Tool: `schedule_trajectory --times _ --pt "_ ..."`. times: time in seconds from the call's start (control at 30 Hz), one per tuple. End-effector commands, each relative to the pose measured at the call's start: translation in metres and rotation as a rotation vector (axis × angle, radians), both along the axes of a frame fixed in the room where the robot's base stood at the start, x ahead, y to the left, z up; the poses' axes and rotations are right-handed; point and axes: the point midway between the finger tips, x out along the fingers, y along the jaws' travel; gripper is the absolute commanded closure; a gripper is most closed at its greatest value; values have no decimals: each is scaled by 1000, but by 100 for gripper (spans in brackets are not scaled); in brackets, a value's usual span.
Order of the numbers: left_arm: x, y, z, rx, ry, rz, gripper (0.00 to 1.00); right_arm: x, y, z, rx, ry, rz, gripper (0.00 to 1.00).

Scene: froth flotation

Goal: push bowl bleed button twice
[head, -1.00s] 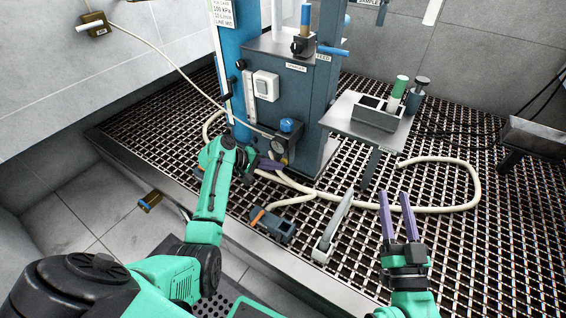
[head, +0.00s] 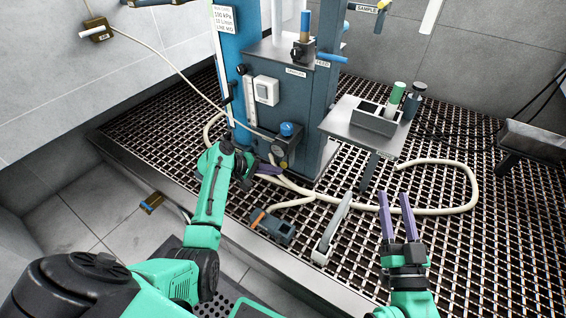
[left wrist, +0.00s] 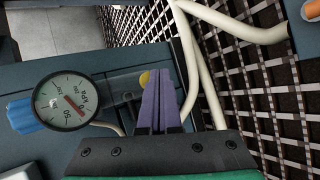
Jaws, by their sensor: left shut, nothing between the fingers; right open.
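A small round yellow button (left wrist: 144,77), which I take to be the bowl bleed button, shows in the left wrist view on the blue machine, right of the pressure gauge (left wrist: 68,101). My left gripper's purple fingers (left wrist: 158,75) are closed together with nothing between them. Their tips overlap the button's right edge in that view; I cannot tell if they touch it. In the head view my left gripper (head: 270,170) is just below the gauge (head: 278,150) at the machine's lower front. My right gripper (head: 394,200) is open and empty above the grating.
The blue machine (head: 302,108) carries a white switch (head: 266,90) and a blue knob (head: 287,129). A pale hose (head: 440,210) loops over the floor grating. A grey block with an orange end (head: 272,226) and a grey-handled tool (head: 332,228) lie in front. A small table (head: 345,120) stands right.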

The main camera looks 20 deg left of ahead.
Motion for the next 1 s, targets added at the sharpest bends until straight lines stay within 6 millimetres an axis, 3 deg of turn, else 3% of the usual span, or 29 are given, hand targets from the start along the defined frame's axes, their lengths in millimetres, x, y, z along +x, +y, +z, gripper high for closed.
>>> schedule_trajectory --times 0.43,0.8,1.0 --pt "-8 1 2 0 1 0 100 0 0 12 0 -2 0 50" --pt "-43 6 5 -1 2 1 100 0 0 50 -1 -2 0 50" --pt "-54 8 1 1 1 0 100 0 0 56 -1 -2 0 50"
